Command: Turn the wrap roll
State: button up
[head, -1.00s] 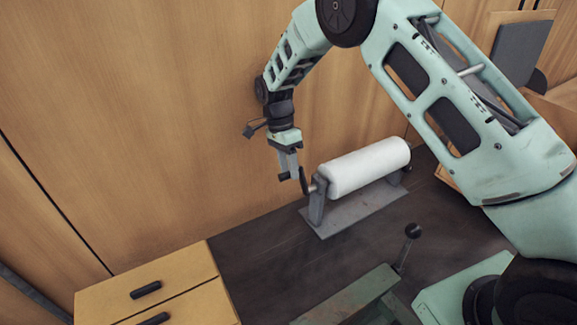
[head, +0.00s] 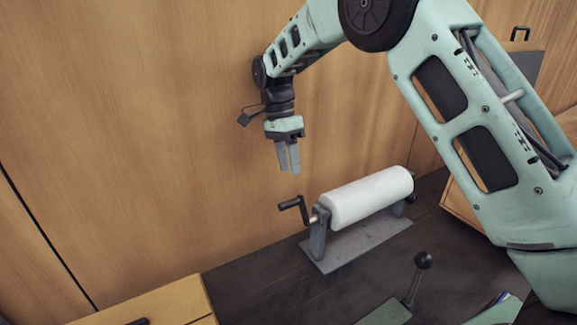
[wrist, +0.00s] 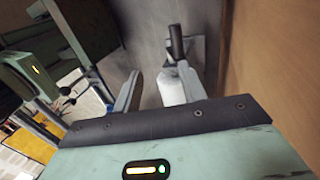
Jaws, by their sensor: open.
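The wrap roll (head: 368,196) is a white cylinder lying level on a grey stand (head: 350,248) on the dark floor. A black crank handle (head: 293,205) sticks out at its left end. My gripper (head: 289,170) points down, open and empty, above the crank and apart from it. In the wrist view my gripper's fingers (wrist: 152,92) stand apart with nothing between them touching. The crank handle (wrist: 176,42) shows beyond the fingers there, and the roll is mostly hidden.
A wooden wall (head: 150,120) stands close behind the gripper and roll. A wooden drawer cabinet (head: 160,306) is at the lower left. A lever with a black knob (head: 423,260) stands in front of the roll. Dark floor between them is clear.

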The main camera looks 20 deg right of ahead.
jog(key=shift+s, duration=0.1)
grip_shut()
jog(key=t+y+b, duration=0.2)
jog(key=t+b, duration=0.5)
jog(key=t, duration=0.2)
send_near(290, 204)
jog(key=shift+p+x, duration=1.75)
jog(key=shift+x, duration=1.6)
jog(key=shift+s, duration=0.1)
jog(key=shift+r+g+p, duration=0.1)
jog(key=shift+g+p, duration=0.2)
jog(key=shift+p, duration=0.2)
jog(key=shift+w, duration=0.25)
